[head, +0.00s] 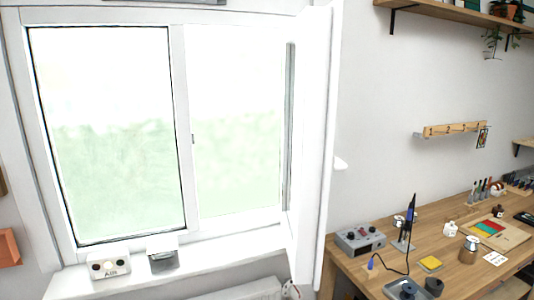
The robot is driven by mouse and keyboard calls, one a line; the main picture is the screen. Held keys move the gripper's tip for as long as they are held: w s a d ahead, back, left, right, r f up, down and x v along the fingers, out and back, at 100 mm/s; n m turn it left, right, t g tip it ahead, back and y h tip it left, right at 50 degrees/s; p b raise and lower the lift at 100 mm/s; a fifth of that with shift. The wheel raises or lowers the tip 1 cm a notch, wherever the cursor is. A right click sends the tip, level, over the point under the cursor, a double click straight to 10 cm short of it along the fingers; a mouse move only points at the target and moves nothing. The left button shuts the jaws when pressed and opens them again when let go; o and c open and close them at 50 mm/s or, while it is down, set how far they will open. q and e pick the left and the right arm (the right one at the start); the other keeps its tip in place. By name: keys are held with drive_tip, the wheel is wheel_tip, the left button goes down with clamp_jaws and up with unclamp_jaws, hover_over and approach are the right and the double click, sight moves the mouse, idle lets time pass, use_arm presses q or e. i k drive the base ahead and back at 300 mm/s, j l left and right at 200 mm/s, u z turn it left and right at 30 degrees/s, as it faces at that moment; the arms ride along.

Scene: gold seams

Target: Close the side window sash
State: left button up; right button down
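The side window sash (314,150) is white and stands swung open into the room at the right of the window. I see it nearly edge-on, with a narrow strip of its glass showing. Neither of my grippers is in the head view.
A white sill (215,252) below the window holds a small white device (108,266) and a grey-white box (163,260). A wooden workbench (345,278) with a soldering station (360,239) and tools stands at right, close to the sash. A wall shelf (440,12) is above.

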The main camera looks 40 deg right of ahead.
sight(313, 41)
drive_tip(key=l+z, duration=0.2)
drive_tip(key=l, duration=0.9)
drive_tip(key=i+l+z, duration=0.2)
drive_tip(key=l, duration=0.85)
drive_tip(key=k+l, duration=0.05)
drive_tip(key=k, duration=0.05)
